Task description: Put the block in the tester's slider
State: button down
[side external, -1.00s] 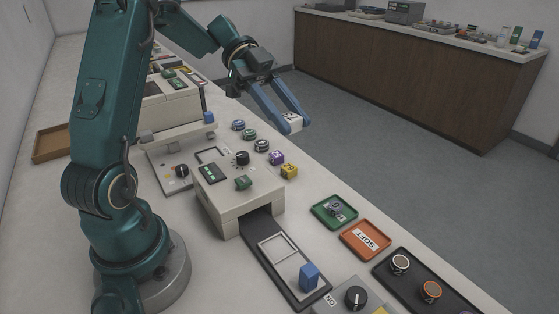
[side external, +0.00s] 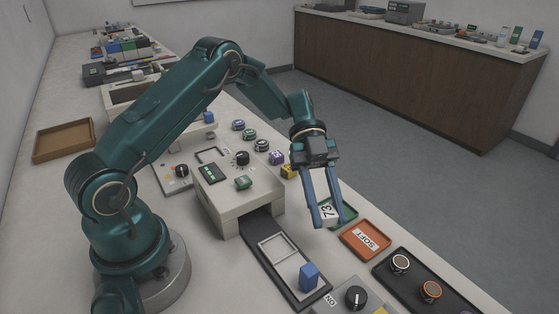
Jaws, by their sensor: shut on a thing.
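My gripper (side external: 325,221) points down with its blue fingers shut on a white block (side external: 327,213) marked "73". It holds the block in front of the green tray, to the right of the tester. The tester (side external: 238,203) is a pale box with a small display and knobs on top. Its dark slider (side external: 262,262) sticks out from the front opening. A white rectangular frame (side external: 278,246) on the slider looks empty, and a blue upright handle (side external: 309,276) stands at the slider's outer end.
A green tray (side external: 348,208) is partly hidden behind my gripper. An orange tray labelled "SOFT" (side external: 365,241) lies beside it. A dark tray (side external: 408,277) holds round pieces. Several coloured pieces, including a yellow one (side external: 288,171), line the bench. A knob box (side external: 354,298) stands in front.

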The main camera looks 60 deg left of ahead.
send_over(338, 259)
notch_tip(338, 259, down, 3)
jog(key=shift+r, duration=0.2)
jog(key=shift+f, duration=2)
jog(key=shift+f, duration=0.15)
jog(key=c, duration=0.5)
grip_release()
jog(key=shift+c, duration=0.2)
